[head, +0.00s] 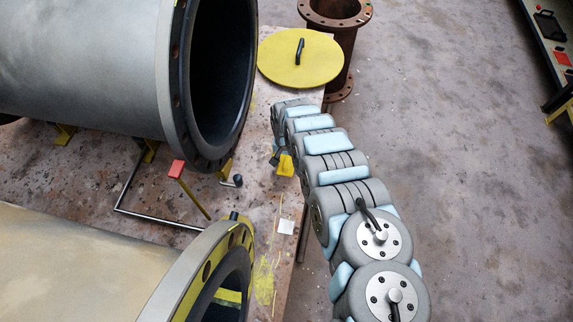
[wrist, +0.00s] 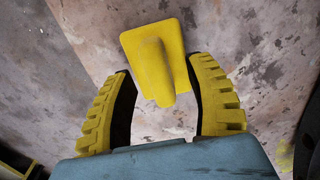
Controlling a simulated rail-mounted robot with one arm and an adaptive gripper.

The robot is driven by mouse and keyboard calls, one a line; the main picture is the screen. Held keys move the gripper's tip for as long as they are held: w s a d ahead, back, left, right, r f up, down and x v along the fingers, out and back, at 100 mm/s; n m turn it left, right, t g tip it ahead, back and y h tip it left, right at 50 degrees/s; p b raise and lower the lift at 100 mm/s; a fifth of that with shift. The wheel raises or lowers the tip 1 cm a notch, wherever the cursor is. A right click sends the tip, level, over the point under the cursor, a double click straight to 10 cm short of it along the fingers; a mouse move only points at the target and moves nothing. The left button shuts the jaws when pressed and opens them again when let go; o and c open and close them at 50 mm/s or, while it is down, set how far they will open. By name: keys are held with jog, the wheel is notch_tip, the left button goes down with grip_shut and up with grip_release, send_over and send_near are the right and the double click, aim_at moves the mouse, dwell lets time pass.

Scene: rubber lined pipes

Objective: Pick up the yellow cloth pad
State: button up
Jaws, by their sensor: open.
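The yellow cloth pad (wrist: 150,68) lies on the stained work surface in the wrist view, a flat squarish piece with a raised rounded grip on top. My gripper (wrist: 163,68) is open, with its two yellow ribbed fingers on either side of the pad's near part. The fingers appear apart from the pad, with a gap on each side. The pad's far part extends beyond the fingertips. In the head view, a small yellow patch (head: 285,166) shows at the end of my arm; I cannot tell whether it is pad or finger.
Two large flanged pipes, upper (head: 185,85) and lower (head: 195,275), stand left of my arm. A round yellow lid (head: 299,60) with a black handle and a rusty flanged pipe piece (head: 337,50) are behind. Floor on the right is open.

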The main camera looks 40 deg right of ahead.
aim_at(287, 160)
jog(key=shift+s+a+f, duration=0.1)
jog(key=shift+f, duration=0.4)
grip_shut()
jog(key=shift+r, duration=0.1)
jog(key=shift+r+p, duration=1.3)
jog(key=shift+r, duration=3.7)
